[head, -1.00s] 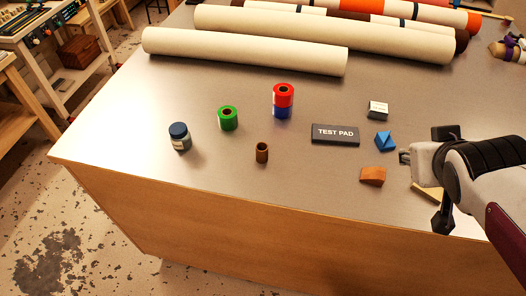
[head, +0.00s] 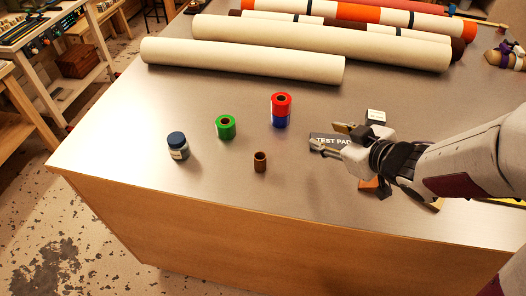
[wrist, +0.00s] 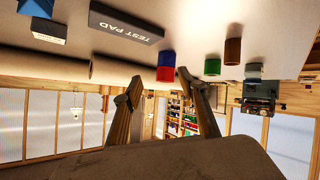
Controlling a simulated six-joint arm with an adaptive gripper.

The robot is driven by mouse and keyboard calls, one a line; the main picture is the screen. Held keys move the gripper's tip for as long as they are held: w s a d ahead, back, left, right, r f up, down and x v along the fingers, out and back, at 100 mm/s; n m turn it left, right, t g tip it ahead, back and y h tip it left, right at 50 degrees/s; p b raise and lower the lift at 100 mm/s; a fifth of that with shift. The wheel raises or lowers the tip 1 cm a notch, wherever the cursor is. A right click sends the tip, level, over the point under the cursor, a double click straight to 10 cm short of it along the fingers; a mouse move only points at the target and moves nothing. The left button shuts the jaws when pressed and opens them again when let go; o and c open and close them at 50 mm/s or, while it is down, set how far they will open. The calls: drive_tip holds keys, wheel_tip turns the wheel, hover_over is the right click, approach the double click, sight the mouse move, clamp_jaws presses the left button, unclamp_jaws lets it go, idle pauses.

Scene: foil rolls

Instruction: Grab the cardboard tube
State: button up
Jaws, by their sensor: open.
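The cardboard tube (head: 260,162) is a small brown hollow cylinder standing upright near the table's front edge. It also shows in the wrist view (wrist: 232,52), to the right of the fingers. My gripper (head: 328,136) is open and empty. In the head view it is to the right of the tube, apart from it, in front of and partly covering the black test pad (head: 322,138). In the wrist view my two fingers (wrist: 159,82) are spread, with the red and blue rolls (wrist: 166,66) showing between and beyond their tips.
A green roll (head: 226,127) and a blue-capped jar (head: 178,146) stand left of the tube. Stacked red and blue rolls (head: 281,108) stand behind it. Long cream rolls (head: 240,62) lie at the back. The table is clear around the tube.

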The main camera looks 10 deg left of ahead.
sight(265, 160)
drive_tip(key=s+a+f+n+g+y, duration=0.1)
drive_tip(key=s+a, duration=0.1)
drive_tip(key=s+a+f+g+y, duration=0.1)
drive_tip(key=s+a+y, duration=0.1)
drive_tip(key=a, duration=0.1)
drive_tip(key=s+a+f+n+g+y, duration=0.1)
drive_tip(key=s+a+f+g+y, duration=0.1)
drive_tip(key=a, duration=0.1)
drive_tip(key=shift+s+a+n, duration=0.15)
drive_tip(key=shift+a+n, duration=0.05)
drive_tip(key=shift+n, duration=0.1)
drive_tip(key=shift+s+a+g+y, duration=0.25)
drive_tip(key=shift+s+g+y, duration=0.05)
drive_tip(key=shift+s+g, duration=0.1)
drive_tip(key=shift+w, duration=0.1)
drive_tip(key=shift+x, duration=1.3)
drive_tip(key=shift+w+f+x, duration=0.1)
drive_tip(key=shift+x, duration=1.2)
drive_tip(key=shift+w+f+x, duration=0.15)
drive_tip(key=shift+x, duration=1.15)
drive_tip(key=shift+d, duration=0.2)
drive_tip(key=c, duration=0.8)
